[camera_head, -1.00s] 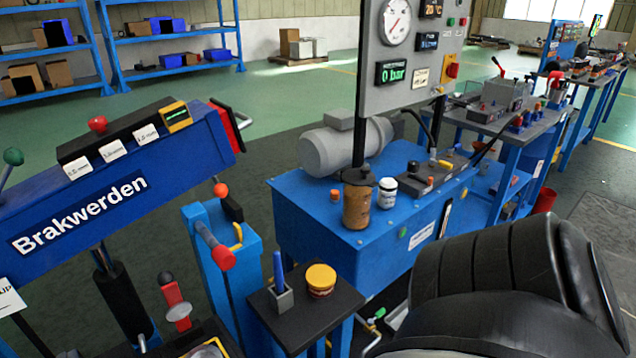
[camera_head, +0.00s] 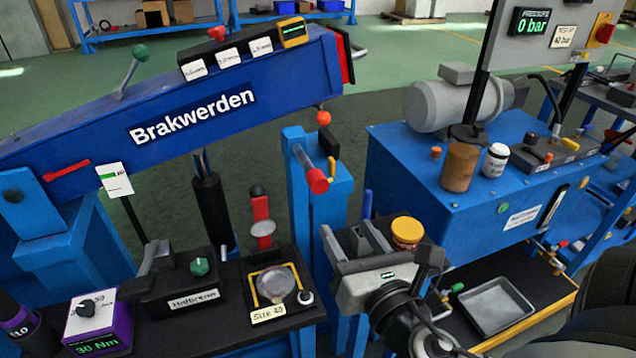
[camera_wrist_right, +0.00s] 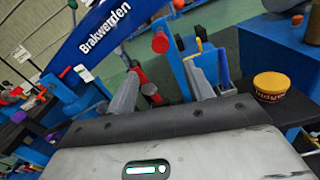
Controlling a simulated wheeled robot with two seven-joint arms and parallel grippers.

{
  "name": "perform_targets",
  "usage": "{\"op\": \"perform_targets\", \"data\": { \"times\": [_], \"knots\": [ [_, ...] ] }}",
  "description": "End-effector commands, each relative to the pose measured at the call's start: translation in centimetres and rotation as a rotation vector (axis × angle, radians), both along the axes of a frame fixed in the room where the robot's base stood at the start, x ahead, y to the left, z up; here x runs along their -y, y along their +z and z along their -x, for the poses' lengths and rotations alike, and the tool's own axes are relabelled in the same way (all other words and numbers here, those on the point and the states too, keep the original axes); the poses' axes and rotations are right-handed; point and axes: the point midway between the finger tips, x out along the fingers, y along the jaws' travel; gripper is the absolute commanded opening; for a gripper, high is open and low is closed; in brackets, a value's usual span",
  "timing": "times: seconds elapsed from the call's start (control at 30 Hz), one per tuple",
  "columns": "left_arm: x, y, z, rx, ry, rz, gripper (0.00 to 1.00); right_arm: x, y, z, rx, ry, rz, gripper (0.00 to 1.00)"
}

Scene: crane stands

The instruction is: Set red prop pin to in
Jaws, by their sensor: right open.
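A red-capped pin (camera_head: 317,180) with a grey shaft sticks out of the side of the blue upright post (camera_head: 300,225), below the blue "Brakwerden" beam (camera_head: 190,110). I take it to be the prop pin; how deep it sits cannot be told. My right gripper (camera_head: 355,235) is open and empty, below and to the right of the pin, apart from it. In the right wrist view the open fingers (camera_wrist_right: 163,85) point toward the post, and the red cap (camera_wrist_right: 160,43) shows beyond and above them. My left gripper is not in view.
A small red ball (camera_head: 323,118) hangs above the post. A yellow-lidded jar (camera_head: 406,233) stands right beside my right gripper. A black bench with a red-handled tool (camera_head: 261,215) lies to the left. A blue cabinet (camera_head: 440,215) with a grey motor stands to the right.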

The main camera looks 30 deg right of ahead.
Motion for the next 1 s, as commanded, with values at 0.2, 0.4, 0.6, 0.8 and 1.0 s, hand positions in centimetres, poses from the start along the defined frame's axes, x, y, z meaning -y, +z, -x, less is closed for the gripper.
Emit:
{"op": "perform_targets", "data": {
  "times": [0.2, 0.4, 0.6, 0.8, 1.0],
  "knots": [
    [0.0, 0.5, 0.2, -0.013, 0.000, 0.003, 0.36, 1.1, 0.4, -4.7, 0.005, -0.001, 0.001, 0.52],
    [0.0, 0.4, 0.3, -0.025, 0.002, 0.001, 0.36, 2.2, 0.3, -8.9, 0.003, -0.002, -0.001, 0.52],
    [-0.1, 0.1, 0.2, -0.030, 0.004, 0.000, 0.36, 2.9, 0.1, -12.0, 0.000, -0.001, -0.002, 0.52],
    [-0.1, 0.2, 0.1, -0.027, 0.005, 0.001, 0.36, 3.2, 0.0, -13.4, -0.001, 0.000, -0.003, 0.52],
    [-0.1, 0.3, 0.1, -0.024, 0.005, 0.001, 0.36, 3.3, 0.0, -13.6, -0.002, 0.001, -0.005, 0.52]
  ]
}}
